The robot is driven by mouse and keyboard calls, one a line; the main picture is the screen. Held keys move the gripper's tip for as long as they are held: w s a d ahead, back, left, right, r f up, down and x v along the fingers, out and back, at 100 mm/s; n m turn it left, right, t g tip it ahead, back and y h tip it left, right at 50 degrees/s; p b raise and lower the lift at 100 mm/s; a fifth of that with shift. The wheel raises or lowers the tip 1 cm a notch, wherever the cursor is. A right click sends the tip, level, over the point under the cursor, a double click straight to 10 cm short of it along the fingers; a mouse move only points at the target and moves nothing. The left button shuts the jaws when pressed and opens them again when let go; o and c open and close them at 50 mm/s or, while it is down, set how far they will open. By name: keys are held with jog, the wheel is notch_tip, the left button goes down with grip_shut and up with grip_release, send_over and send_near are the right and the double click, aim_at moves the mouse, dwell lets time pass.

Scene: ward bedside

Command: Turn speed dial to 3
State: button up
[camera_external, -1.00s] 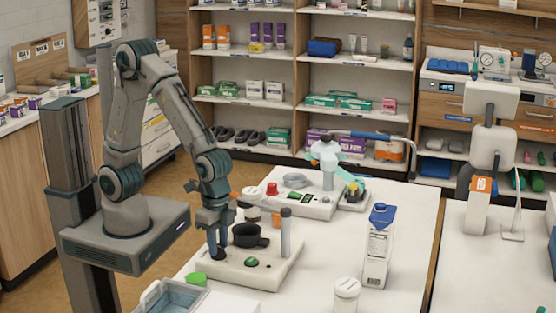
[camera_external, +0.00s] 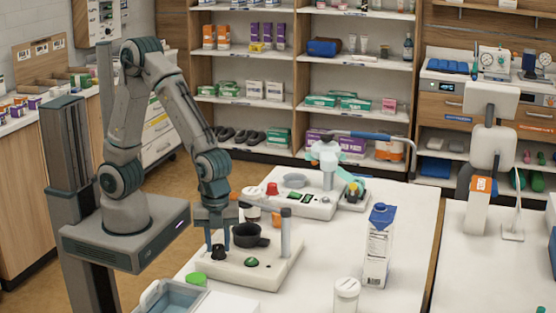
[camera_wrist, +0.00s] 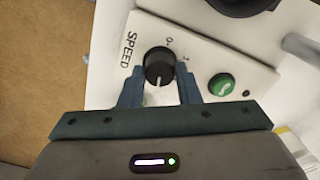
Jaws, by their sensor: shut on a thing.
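The speed dial (camera_wrist: 159,62) is a round black knob with a white pointer line, next to the word SPEED on a white panel. In the wrist view its pointer faces down toward my palm. Small marks are printed beyond and right of it; I cannot read them all. My gripper (camera_wrist: 160,76) has one finger on each side of the dial and is shut on it. In the external view the dial (camera_external: 218,252) shows black between the fingertips of my gripper (camera_external: 217,246), at the left of the white mixer-like base (camera_external: 232,268).
A green button (camera_wrist: 221,84) is close to the right finger. A green lid (camera_external: 195,279), a blue-topped carton (camera_external: 377,250) and a white jar (camera_external: 346,294) are on the table.

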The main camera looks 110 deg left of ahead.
aim_at(218, 245)
jog(key=shift+r+m, duration=0.1)
jog(key=shift+m, duration=0.9)
jog(key=o, duration=1)
notch_tip(218, 245, up, 14)
jog(key=shift+f, duration=0.1)
